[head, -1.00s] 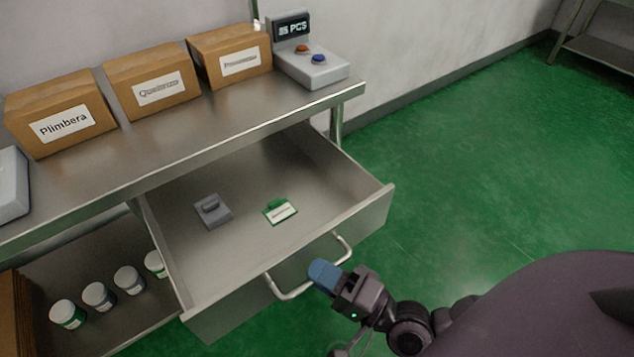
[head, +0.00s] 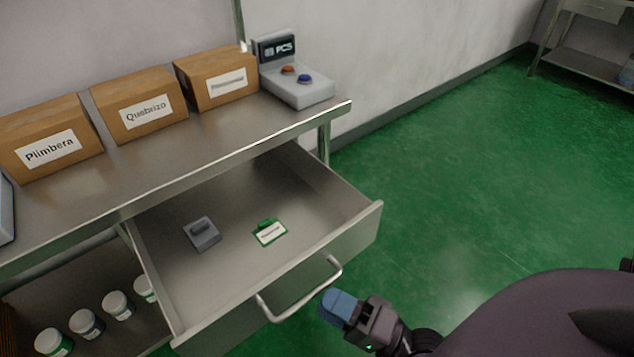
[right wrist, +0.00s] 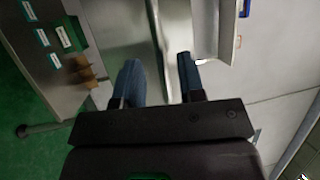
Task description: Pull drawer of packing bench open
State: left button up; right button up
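The packing bench's metal drawer (head: 250,195) is pulled well out from under the worktop. Its inside shows a grey block (head: 202,233) and a green-edged white label card (head: 269,232). The bar handle (head: 296,297) is on the drawer front. My right gripper (head: 336,308), with blue fingers, is just right of and in front of the handle in the head view. In the right wrist view the right gripper's fingers (right wrist: 160,82) are apart, with a metal bar or edge showing between and beyond them. They are not shut on it. My left gripper is not in view.
On the worktop (head: 150,165) stand three labelled cardboard boxes (head: 140,105) and a grey unit with red and blue buttons (head: 297,85). Several jars (head: 87,323) stand on the shelf below. Green floor (head: 450,180) right of the drawer is clear.

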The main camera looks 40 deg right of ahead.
jog(key=v, duration=0.7)
dwell(0.6)
